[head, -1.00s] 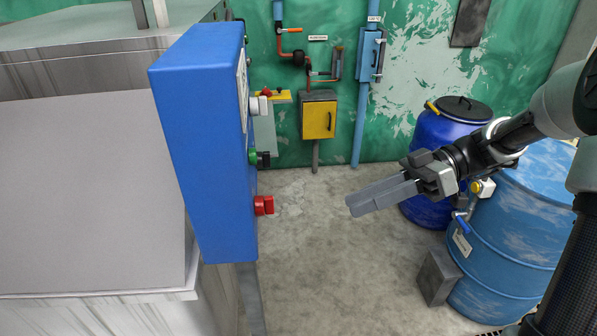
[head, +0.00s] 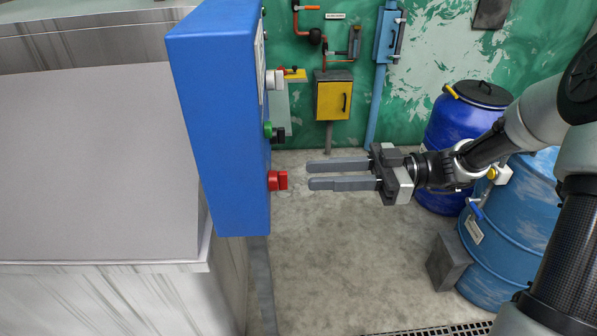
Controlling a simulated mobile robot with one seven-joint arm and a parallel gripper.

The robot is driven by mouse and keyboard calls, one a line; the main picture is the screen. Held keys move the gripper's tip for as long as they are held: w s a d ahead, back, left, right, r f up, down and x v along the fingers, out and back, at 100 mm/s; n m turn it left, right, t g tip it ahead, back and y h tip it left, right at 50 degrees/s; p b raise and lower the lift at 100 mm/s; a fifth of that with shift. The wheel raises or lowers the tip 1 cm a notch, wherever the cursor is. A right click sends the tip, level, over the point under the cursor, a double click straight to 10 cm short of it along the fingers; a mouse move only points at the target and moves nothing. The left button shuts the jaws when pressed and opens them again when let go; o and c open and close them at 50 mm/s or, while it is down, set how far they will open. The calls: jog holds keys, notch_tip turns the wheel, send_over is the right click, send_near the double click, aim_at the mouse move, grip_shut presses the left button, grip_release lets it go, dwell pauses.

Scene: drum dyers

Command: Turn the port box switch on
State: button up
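A tall blue box (head: 218,130) stands at left centre in the head view, its control face turned right and seen nearly edge-on. A red switch (head: 278,180) sticks out low on that face. Above it are a green-collared black knob (head: 276,132) and a pale grey knob (head: 273,80). Labels are too oblique to read, so I cannot tell the switch's setting. My gripper (head: 308,174) points left at the red switch, a short gap to its right. Its two fingers are apart, with nothing between them.
A grey-topped metal vat (head: 95,165) fills the left. A yellow box (head: 333,97) and piping are on the green wall behind. A dark blue drum (head: 455,130) and a lighter blue barrel (head: 510,225) stand at right. The floor (head: 350,270) between is clear.

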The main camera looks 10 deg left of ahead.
aim_at(278, 181)
jog(key=x, duration=0.5)
grip_shut()
